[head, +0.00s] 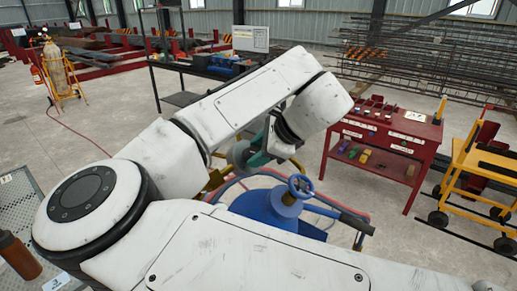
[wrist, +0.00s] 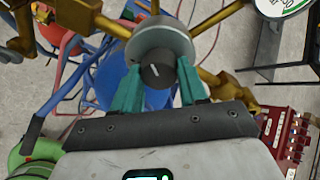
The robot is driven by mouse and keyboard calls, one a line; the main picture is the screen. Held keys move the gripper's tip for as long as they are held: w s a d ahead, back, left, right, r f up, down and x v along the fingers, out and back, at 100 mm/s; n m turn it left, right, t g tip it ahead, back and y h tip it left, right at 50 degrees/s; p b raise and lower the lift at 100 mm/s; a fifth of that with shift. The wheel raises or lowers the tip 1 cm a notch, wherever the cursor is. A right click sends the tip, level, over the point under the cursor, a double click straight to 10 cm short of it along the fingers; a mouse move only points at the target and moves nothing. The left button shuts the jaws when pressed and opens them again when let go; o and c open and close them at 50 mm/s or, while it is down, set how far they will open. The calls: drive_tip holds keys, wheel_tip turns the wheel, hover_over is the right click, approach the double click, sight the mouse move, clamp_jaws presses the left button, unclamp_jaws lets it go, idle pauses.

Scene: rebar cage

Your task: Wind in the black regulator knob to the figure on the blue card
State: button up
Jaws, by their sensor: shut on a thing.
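The black regulator knob (wrist: 155,75) has a white pointer line and sits at the front of a round grey metal body (wrist: 160,44) with brass pipes around it. My gripper (wrist: 157,82) has teal fingers on both sides of the knob and is shut on it. A white round gauge (wrist: 283,6) shows partly at the top right of the wrist view; its reading cannot be made out. In the head view my gripper (head: 262,153) is partly hidden behind my arm, and the knob is hidden there. I cannot make out the blue card in either view.
A blue tank (head: 262,207) with a blue handwheel (head: 301,187) stands just below the gripper. A red tool cart (head: 380,137) is to the right, with a yellow trolley (head: 480,165) beside it. A dark bench (head: 200,70) stands behind. Hoses lie around the tank.

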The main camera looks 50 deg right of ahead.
drive_tip(key=o, duration=1.1)
drive_tip(key=shift+c, duration=0.2)
drive_tip(key=b+v, duration=0.1)
drive_tip(key=v, duration=0.9)
drive_tip(key=shift+s+r+b, duration=0.25)
drive_tip(key=shift+s+b, duration=0.05)
